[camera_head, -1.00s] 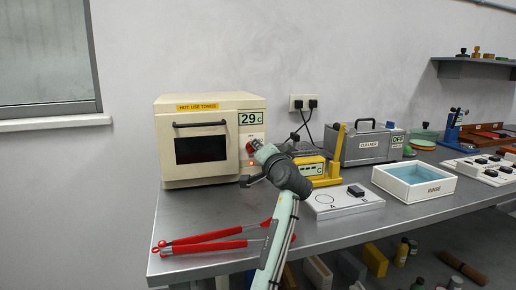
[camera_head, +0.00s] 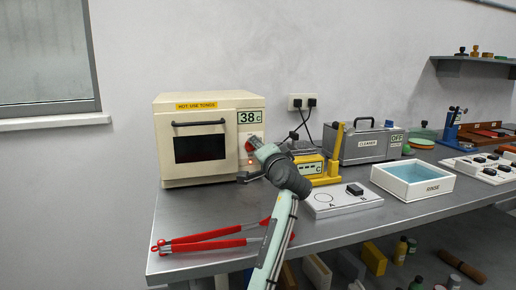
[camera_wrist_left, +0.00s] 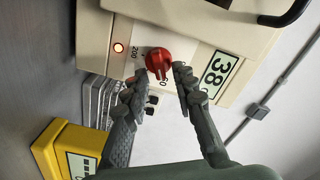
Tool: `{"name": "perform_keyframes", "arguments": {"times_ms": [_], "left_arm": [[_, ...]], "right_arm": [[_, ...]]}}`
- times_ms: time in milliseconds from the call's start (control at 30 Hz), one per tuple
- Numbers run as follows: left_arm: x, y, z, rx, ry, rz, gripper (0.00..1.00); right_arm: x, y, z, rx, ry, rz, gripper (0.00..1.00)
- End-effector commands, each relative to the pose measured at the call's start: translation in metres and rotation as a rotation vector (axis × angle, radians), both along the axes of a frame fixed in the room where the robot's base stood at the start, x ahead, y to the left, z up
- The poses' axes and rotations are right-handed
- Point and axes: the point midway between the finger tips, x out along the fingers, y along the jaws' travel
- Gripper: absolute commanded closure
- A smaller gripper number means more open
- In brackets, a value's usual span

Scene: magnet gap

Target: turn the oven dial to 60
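The cream oven (camera_head: 175,150) stands at the back left of the bench. Its red dial (camera_wrist_left: 158,62) is on the front panel; it also shows in the head view (camera_head: 254,142), partly covered by my arm. The readout (camera_wrist_left: 218,72) shows 38 C, and the small lamp beside the dial is lit orange. My left gripper (camera_wrist_left: 158,80) is at the dial, with its fingers spread to either side of it. The fingers look apart from the dial, though contact at the tips is hard to tell. My right gripper is not in view.
Red-handled tongs (camera_head: 212,240) lie on the bench (camera_head: 200,208) in front of the oven. A yellow device (camera_head: 317,168) stands right of my arm, with a white A/B plate (camera_head: 335,205) in front. A grey cleaner box (camera_head: 370,145) and rinse tray (camera_head: 412,192) are farther right.

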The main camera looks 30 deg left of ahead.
Motion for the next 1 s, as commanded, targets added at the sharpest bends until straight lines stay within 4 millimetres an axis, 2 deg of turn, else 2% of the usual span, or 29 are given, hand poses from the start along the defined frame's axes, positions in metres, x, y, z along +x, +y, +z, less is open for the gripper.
{"name": "perform_keyframes", "arguments": {"times_ms": [367, 467, 800, 1000], "left_arm": [[-0.003, -0.004, 0.001, 0.0, -0.003, -0.002, 0.69], [-0.011, -0.015, 0.001, -0.001, -0.002, -0.003, 0.69], [-0.057, -0.068, 0.0, -0.002, -0.001, -0.002, 0.69], [-0.074, -0.087, 0.0, -0.001, -0.001, -0.001, 0.69]], "right_arm": [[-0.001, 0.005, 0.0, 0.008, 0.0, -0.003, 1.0], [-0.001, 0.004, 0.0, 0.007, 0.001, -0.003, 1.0], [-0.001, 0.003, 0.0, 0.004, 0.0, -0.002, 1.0], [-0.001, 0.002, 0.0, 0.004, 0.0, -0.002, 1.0]]}}
